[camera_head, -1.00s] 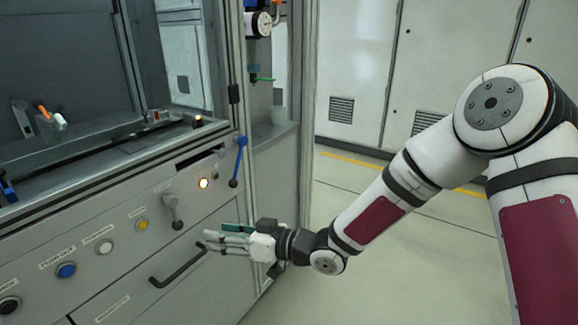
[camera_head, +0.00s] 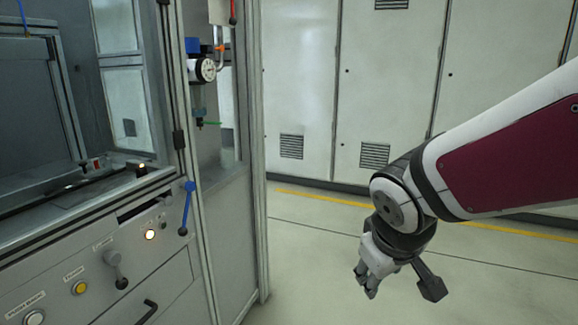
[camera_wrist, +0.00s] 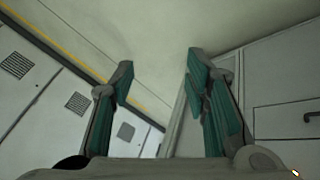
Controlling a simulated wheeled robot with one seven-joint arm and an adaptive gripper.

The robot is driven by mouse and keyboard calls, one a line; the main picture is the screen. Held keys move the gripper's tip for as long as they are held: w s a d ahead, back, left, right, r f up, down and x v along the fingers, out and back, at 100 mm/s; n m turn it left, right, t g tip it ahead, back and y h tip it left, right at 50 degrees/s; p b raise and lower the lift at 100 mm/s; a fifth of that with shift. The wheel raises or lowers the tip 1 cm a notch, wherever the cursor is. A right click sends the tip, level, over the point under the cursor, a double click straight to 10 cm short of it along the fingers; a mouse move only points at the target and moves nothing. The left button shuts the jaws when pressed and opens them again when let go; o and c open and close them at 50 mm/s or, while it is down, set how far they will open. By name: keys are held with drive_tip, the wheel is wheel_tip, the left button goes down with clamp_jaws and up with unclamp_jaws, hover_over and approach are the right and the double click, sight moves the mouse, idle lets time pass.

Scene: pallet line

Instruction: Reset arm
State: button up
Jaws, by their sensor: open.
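My gripper (camera_head: 368,284) hangs in free air at the right of the head view, well clear of the machine, with its fingers pointing down. In the wrist view my gripper (camera_wrist: 158,78) has its green-padded fingers spread wide apart, with nothing between them. Pale floor and the machine's side show beyond the fingertips. My arm comes in from the right edge of the head view, bent at a joint above the gripper.
The grey machine (camera_head: 165,270) stands at the left with a lit button (camera_head: 150,235), a yellow button (camera_head: 79,288), a blue lever (camera_head: 187,208) and a drawer handle (camera_head: 147,312). White cabinets (camera_head: 300,90) line the back. Floor (camera_head: 310,270) between is clear.

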drive_tip(key=s+d+r+m+g+y, duration=0.1)
drive_tip(key=s+d+m+g, duration=0.15)
drive_tip(key=s, duration=1.05)
drive_tip(key=s+d+r+m+g+y, duration=0.1)
drive_tip(key=s+r+m+g, duration=0.15)
drive_tip(key=s, duration=1.05)
wheel_tip(320, 180, up, 26)
drive_tip(key=t+p, duration=0.3)
drive_tip(key=p, duration=2.2)
drive_tip(key=shift+t, duration=0.3)
